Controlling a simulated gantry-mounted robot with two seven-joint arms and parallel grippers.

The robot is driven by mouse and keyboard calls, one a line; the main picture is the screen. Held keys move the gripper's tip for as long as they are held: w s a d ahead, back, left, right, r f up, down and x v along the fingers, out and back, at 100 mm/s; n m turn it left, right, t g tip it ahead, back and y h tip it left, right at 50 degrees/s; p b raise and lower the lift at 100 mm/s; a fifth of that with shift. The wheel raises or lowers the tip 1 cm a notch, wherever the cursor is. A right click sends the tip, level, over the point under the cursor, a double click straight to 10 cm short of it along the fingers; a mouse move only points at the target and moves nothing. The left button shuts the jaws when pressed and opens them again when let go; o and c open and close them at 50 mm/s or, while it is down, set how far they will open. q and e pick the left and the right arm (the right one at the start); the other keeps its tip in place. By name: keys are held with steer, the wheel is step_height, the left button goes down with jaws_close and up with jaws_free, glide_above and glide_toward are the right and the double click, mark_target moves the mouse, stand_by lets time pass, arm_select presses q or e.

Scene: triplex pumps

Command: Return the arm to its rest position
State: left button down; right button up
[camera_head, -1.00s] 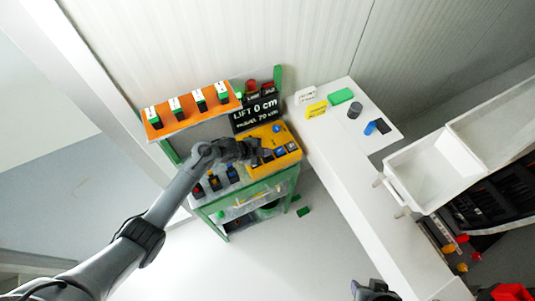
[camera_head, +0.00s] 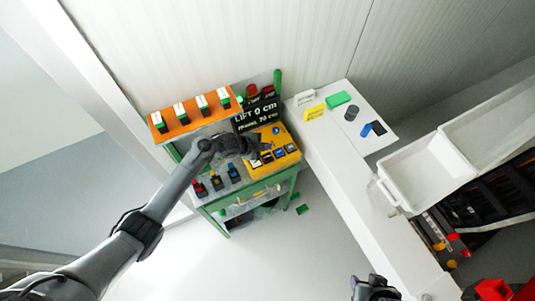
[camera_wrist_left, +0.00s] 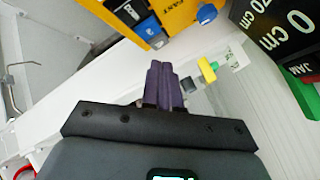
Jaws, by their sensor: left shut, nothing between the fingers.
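My left arm (camera_head: 148,215) reaches in from the lower left in the head view. Its gripper (camera_head: 256,147) is over the left part of the yellow button panel (camera_head: 282,160) on the green stand. In the left wrist view my left gripper (camera_wrist_left: 163,70) has its two dark fingers together with nothing between them. The yellow panel (camera_wrist_left: 178,15) and its blue button (camera_wrist_left: 145,25) show beyond the fingertips at the top. Whether the gripper touches the panel cannot be told. My right gripper (camera_head: 373,290) shows only partly at the bottom edge, and its fingers are unclear.
A black "LIFT 0 cm" sign (camera_head: 256,115) stands behind the panel. An orange shelf (camera_head: 190,118) with several switches is behind the arm. A white bench (camera_head: 350,165) with small blocks runs to the right, with white bins (camera_head: 430,170) beyond. Open floor lies in front.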

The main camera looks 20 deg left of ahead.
stand_by(0.4)
arm_select(q)
steer(key=shift+s+d, duration=0.1)
steer(key=shift+s, duration=0.1)
steer(key=s+a+r+n+g+y+p, duration=0.1)
steer(key=s+r+n, duration=0.3)
steer(key=s, duration=0.7)
steer(key=s+a+r+n+g+y+p, duration=0.1)
steer(key=s+r+n, duration=0.4)
steer(key=s, duration=0.6)
steer(key=s+a+r+n+g+y+p, duration=0.1)
steer(key=s+r+n+y, duration=0.2)
steer(key=s, duration=0.8)
steer(key=shift+s+a+r+n+g, duration=0.15)
steer(key=shift+s+r+n+g, duration=0.25)
steer(key=shift+r+n, duration=0.6)
steer(key=shift+f+n, duration=0.2)
steer(key=shift+n, duration=0.1)
